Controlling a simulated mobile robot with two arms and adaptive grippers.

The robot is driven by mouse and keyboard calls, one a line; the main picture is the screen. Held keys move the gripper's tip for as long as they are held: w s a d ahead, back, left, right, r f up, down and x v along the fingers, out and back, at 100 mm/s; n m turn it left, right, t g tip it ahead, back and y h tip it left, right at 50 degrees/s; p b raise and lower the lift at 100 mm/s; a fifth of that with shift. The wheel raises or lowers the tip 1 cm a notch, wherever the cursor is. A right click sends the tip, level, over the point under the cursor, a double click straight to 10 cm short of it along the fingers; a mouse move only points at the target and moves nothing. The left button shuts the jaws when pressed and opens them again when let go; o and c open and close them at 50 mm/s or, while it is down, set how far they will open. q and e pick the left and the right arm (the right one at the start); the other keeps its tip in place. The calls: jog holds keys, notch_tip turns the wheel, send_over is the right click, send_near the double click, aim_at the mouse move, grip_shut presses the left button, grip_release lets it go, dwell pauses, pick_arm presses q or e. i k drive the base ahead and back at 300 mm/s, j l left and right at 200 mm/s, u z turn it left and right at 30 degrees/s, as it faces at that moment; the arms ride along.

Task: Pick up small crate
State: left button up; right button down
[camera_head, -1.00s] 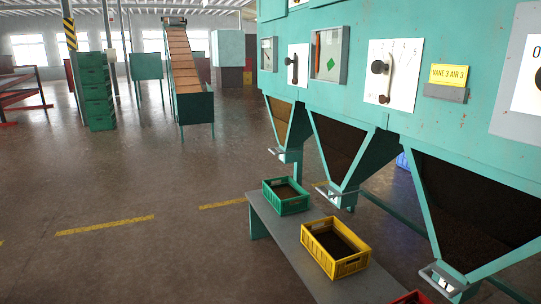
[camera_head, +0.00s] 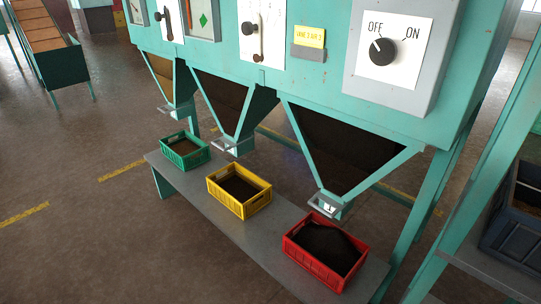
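Three small crates stand in a row on a low grey bench (camera_head: 222,222) under the machine's hoppers. The green crate (camera_head: 184,160) is at the far left end and holds a little brownish material. The yellow crate (camera_head: 257,205) is in the middle, with dark material in it. The red crate (camera_head: 313,270) is nearest, at the right end, with a heap of dark material. The frames do not show which one the task means. Neither of my grippers is in view.
The teal machine (camera_head: 310,85) with an OFF/ON knob (camera_head: 382,51) and hoppers overhangs the bench. A teal rack at the right holds a dark blue crate (camera_head: 520,240). A conveyor (camera_head: 45,50) stands at the far left. The floor left of the bench is clear.

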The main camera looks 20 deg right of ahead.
aim_at(333, 256)
jog(key=z, duration=1.15)
